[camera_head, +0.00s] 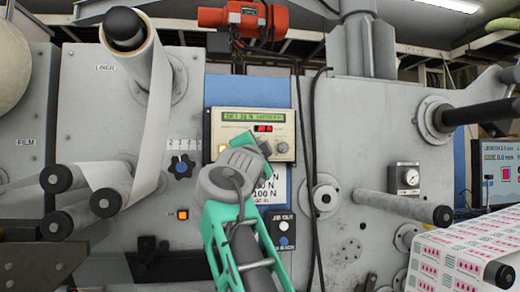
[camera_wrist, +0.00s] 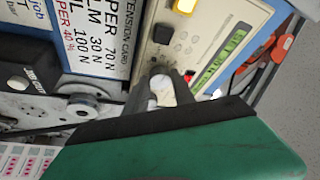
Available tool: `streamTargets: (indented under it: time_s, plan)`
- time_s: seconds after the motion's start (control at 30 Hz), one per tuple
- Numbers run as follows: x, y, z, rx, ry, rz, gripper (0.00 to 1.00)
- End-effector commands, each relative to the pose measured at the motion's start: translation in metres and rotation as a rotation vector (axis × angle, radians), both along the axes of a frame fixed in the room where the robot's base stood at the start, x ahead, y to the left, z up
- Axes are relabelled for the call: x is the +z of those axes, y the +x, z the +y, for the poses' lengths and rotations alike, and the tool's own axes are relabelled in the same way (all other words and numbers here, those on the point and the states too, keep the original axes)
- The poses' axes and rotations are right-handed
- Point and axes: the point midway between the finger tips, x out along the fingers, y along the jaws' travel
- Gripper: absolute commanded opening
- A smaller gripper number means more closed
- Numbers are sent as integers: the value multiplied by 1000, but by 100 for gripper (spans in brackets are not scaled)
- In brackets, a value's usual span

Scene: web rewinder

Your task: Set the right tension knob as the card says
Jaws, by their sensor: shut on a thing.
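The tension panel (camera_head: 228,133) is a cream box on the machine's blue face. Its green display (camera_head: 253,117) seems to read SET 30 N, with blurred text after it; red digits sit below. My gripper (camera_head: 270,148) is at the panel's lower right. The tension card (camera_wrist: 98,35), below the panel, shows 70 N, FILM 30 N and 100 N lines. My wrist covers part of it in the head view.
Black cables (camera_head: 313,130) hang right of the panel. A blue star knob (camera_head: 182,167) is to the left, and a jog button plate (camera_head: 282,230) is below. Rollers (camera_head: 400,208) stick out at both sides.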

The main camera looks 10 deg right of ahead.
Motion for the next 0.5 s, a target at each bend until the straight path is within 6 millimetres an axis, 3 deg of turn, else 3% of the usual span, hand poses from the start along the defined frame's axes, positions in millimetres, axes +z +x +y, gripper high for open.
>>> streamTargets:
  time_s: [0.33,0.37,0.5]
  plan:
    - [0,0,0,0,1,0,0]
    - [0,0,0,0,1,0,33]
    - [0,0,0,0,1,0,44]
